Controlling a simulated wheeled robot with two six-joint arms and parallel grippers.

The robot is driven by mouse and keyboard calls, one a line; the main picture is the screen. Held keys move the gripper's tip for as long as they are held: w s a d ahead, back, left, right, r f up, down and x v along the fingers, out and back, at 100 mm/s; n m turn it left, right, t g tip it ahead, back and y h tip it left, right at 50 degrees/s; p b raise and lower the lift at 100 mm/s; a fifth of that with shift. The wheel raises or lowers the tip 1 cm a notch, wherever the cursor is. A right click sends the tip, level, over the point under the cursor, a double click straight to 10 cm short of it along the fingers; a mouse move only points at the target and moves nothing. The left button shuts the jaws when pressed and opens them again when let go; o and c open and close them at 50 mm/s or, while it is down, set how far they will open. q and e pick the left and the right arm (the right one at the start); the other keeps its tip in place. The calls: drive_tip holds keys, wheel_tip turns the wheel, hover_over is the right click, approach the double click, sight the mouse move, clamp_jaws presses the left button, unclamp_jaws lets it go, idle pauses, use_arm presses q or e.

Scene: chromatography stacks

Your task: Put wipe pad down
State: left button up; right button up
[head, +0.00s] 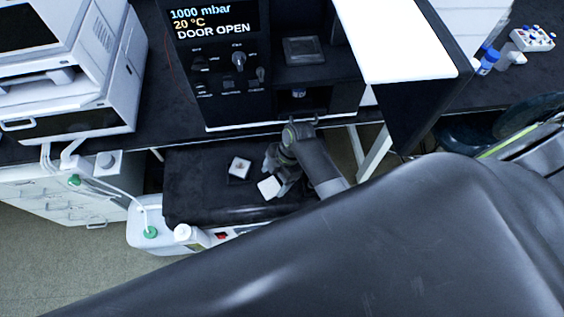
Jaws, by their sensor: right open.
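My right gripper (272,168) is over the dark cart top, in front of the open instrument, and its jaws are open. A small white pad-like square (269,187) lies right beside its lower finger. I cannot tell whether they touch. A second small white block (240,167) sits on a dark square piece to the left of the gripper, apart from it. Which of the two is the wipe pad is not clear from this view. My left gripper is not in view.
The dark cart top (195,185) has free room at its left. Behind it stands a black instrument (222,100) reading DOOR OPEN, its white-edged door (420,90) swung out at right. White bottles with tubing (150,222) stand at the cart's left front. A white machine (95,75) stands at left.

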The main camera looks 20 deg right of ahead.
drive_tip(key=v, duration=0.9)
drive_tip(key=shift+f, duration=0.1)
